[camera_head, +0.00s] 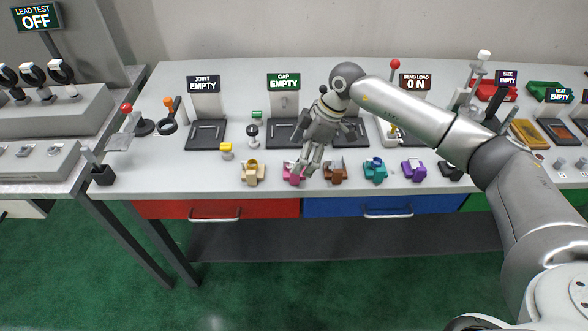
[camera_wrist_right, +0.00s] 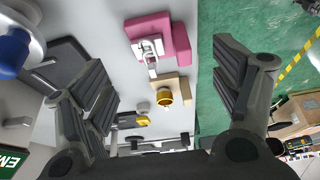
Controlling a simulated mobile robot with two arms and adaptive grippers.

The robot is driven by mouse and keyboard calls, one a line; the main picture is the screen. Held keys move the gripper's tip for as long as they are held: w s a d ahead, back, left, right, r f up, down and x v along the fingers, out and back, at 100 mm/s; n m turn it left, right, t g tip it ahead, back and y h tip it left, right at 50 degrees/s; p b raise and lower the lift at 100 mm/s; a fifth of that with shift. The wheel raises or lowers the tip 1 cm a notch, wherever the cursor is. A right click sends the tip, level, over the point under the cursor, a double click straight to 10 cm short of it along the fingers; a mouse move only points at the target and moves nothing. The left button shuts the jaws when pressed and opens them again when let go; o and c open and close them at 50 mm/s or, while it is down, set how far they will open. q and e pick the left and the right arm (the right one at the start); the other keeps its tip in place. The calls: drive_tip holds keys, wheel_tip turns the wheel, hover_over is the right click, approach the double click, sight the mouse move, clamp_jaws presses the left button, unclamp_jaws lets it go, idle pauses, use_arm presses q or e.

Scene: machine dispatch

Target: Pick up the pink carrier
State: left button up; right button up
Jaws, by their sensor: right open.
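The pink carrier (camera_head: 291,174) stands on the grey bench near its front edge, in a row of coloured carriers. My right gripper (camera_head: 308,170) points down just above and right of it in the head view and hides part of it. In the right wrist view the pink carrier (camera_wrist_right: 181,40), with a metallic piece on top, shows ahead between the spread fingers of the open gripper (camera_wrist_right: 165,72). The fingers appear apart from it. My left gripper is not in view.
A beige carrier (camera_head: 248,173) stands left of the pink one, a brown carrier (camera_head: 335,174) close on its right. Teal (camera_head: 374,171) and purple (camera_head: 413,171) carriers follow. Yellow (camera_head: 226,150) and black-topped posts stand left.

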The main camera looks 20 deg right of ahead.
drive_tip(key=shift+a+f, duration=0.2)
drive_tip(key=shift+f, duration=0.05)
drive_tip(key=p+x, duration=0.2)
drive_tip(key=x, duration=0.1)
drive_tip(key=shift+a+f, duration=0.1)
drive_tip(key=shift+f, duration=0.2)
drive_tip(key=shift+w+a+f, duration=0.15)
drive_tip(key=shift+f, duration=0.35)
drive_tip(key=c, duration=1.2)
